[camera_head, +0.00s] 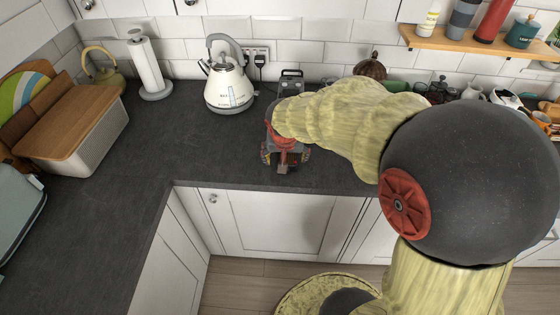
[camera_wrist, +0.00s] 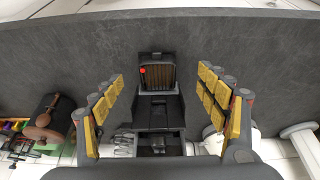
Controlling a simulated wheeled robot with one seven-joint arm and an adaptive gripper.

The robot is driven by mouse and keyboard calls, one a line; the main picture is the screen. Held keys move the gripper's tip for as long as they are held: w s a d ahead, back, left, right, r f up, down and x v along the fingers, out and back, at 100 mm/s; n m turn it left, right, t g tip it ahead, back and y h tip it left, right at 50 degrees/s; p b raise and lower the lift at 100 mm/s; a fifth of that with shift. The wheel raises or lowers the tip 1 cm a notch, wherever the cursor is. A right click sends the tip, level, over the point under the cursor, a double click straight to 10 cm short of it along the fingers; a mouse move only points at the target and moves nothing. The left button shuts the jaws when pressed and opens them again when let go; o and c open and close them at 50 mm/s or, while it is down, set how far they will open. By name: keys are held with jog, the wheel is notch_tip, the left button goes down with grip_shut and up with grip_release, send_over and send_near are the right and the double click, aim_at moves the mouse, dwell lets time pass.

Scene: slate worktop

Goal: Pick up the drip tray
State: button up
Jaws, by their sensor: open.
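The drip tray (camera_wrist: 158,70) is a small dark box-like tray with brownish slats and a red dot at its left. In the wrist view it lies on the worktop side of a black machine (camera_wrist: 157,108), apparently a coffee maker, close against it. My gripper (camera_wrist: 161,78) is open, with yellow-padded fingers on either side of the tray and visible gaps to both. In the head view my gripper (camera_head: 286,158) points down near the worktop's front edge, and my arm hides much of the machine (camera_head: 291,84). The tray is hard to make out there.
A cream kettle (camera_head: 228,85) stands left of the machine, with a paper towel roll (camera_head: 148,66) further left. A bread bin (camera_head: 75,125) is at the far left. Jars and cups crowd the right behind my arm. The slate worktop (camera_head: 180,140) is clear left of my gripper.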

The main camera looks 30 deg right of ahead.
jog(key=x, duration=0.2)
jog(key=shift+w+f+b, duration=0.1)
jog(key=shift+f+b, duration=0.25)
jog(key=b+x, duration=0.2)
jog(key=x, duration=0.3)
jog(key=shift+d+f, duration=0.15)
jog(key=shift+d, duration=0.05)
jog(key=c, duration=0.3)
jog(key=c, duration=1.1)
jog(key=shift+c, duration=0.7)
jog(key=shift+r, duration=0.3)
jog(key=shift+r+p, duration=0.15)
jog(key=shift+p, duration=0.25)
jog(key=s+a, duration=1)
jog(key=s, duration=0.5)
jog(key=shift+p, duration=0.45)
